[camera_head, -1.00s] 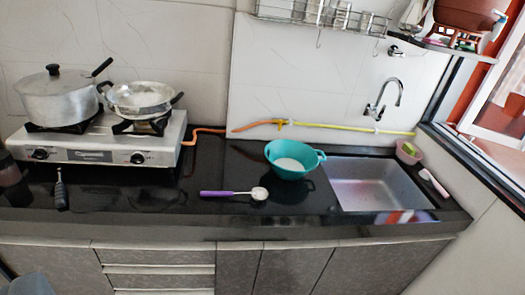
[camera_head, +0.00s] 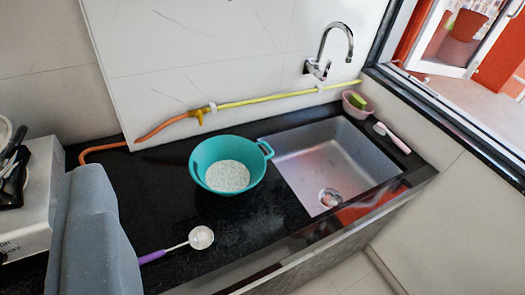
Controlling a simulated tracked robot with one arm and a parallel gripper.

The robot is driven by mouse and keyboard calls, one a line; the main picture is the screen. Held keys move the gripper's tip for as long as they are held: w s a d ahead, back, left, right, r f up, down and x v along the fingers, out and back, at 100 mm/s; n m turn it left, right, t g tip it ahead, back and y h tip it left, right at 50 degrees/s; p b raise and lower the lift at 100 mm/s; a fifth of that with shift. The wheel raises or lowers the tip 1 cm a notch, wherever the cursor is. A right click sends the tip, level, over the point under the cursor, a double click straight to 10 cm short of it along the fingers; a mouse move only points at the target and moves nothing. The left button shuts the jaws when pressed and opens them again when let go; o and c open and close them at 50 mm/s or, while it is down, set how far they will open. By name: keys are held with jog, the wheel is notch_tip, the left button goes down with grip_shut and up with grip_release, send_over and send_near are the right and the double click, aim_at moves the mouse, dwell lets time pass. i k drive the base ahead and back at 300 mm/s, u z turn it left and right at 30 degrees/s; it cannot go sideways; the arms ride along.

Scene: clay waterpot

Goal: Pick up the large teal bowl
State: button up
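The large teal bowl (camera_head: 228,165) stands upright on the black counter, just left of the sink. It has a loop handle on its right side, and white grainy stuff covers its inside bottom. Nothing touches it from above. A smooth grey part of my own body fills the lower left of the view, well left of the bowl. No gripper fingers show.
The steel sink (camera_head: 330,165) lies right of the bowl. A ladle with a purple handle (camera_head: 153,257) lies in front of it. A yellow and orange hose (camera_head: 250,101) runs behind it. A stove (camera_head: 30,205) is at the left, partly hidden.

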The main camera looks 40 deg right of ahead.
aim_at(224, 166)
jog(key=z, duration=0.55)
jog(key=i, duration=0.45)
jog(key=z, duration=0.15)
jog(key=k, duration=0.9)
jog(key=u, duration=0.15)
jog(key=i, duration=0.9)
jog(key=z, duration=0.05)
